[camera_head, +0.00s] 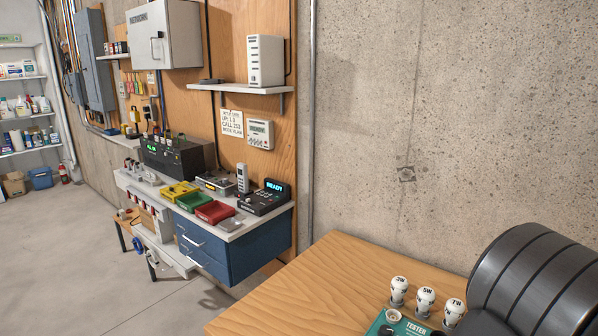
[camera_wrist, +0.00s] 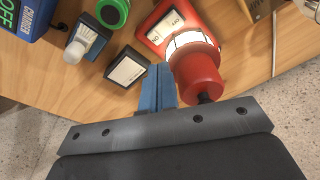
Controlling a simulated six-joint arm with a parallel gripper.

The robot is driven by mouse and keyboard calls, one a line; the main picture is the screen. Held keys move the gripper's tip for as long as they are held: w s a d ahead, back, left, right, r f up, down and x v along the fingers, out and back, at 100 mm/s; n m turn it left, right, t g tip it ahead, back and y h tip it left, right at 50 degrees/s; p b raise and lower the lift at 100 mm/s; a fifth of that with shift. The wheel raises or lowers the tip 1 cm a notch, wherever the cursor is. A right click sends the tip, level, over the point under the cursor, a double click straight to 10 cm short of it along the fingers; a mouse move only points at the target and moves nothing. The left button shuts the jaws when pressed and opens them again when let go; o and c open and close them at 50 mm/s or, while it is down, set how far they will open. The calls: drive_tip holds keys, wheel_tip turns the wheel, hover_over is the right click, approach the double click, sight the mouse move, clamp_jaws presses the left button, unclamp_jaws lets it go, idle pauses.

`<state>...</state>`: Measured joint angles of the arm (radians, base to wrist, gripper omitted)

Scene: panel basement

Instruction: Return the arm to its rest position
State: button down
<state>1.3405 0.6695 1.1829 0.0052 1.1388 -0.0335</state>
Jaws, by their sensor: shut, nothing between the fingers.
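My gripper (camera_wrist: 158,84) shows in the wrist view, its two blue fingers pressed together with nothing between them. The fingers point at a wooden table top (camera_wrist: 105,90) seen from above, near its edge. A red cylinder with a white band (camera_wrist: 193,66) stands just right of the fingers; I cannot tell whether they touch. A small black box with a pale label (camera_wrist: 127,69) lies just left of them. The gripper is not visible in the head view, where a dark ribbed rounded shape fills the lower right corner.
In the wrist view a red switch box (camera_wrist: 163,22), a green cylinder (camera_wrist: 112,12) and a blue charger (camera_wrist: 25,18) crowd the table. In the head view a teal tester (camera_head: 398,322) with white bulbs (camera_head: 426,300) sits on the near table (camera_head: 330,285). A workbench (camera_head: 235,225) stands farther left.

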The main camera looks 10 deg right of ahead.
wheel_tip(320, 180, down, 7)
drive_tip(key=shift+r, duration=0.1)
idle(0.3)
drive_tip(key=shift+r, duration=0.1)
wheel_tip(320, 180, up, 6)
drive_tip(key=shift+r, duration=0.1)
wheel_tip(320, 180, down, 6)
drive_tip(key=shift+f, duration=0.2)
wheel_tip(320, 180, up, 9)
drive_tip(key=w+a+r+n+g+h, duration=0.1)
drive_tip(key=w+a+r+n+g, duration=0.2)
drive_tip(key=w+a+n+g, duration=0.1)
drive_tip(key=shift+w+a+r+n+h, duration=0.35)
drive_tip(key=shift+w+a+n, duration=0.15)
drive_tip(key=shift+w+a, duration=0.9)
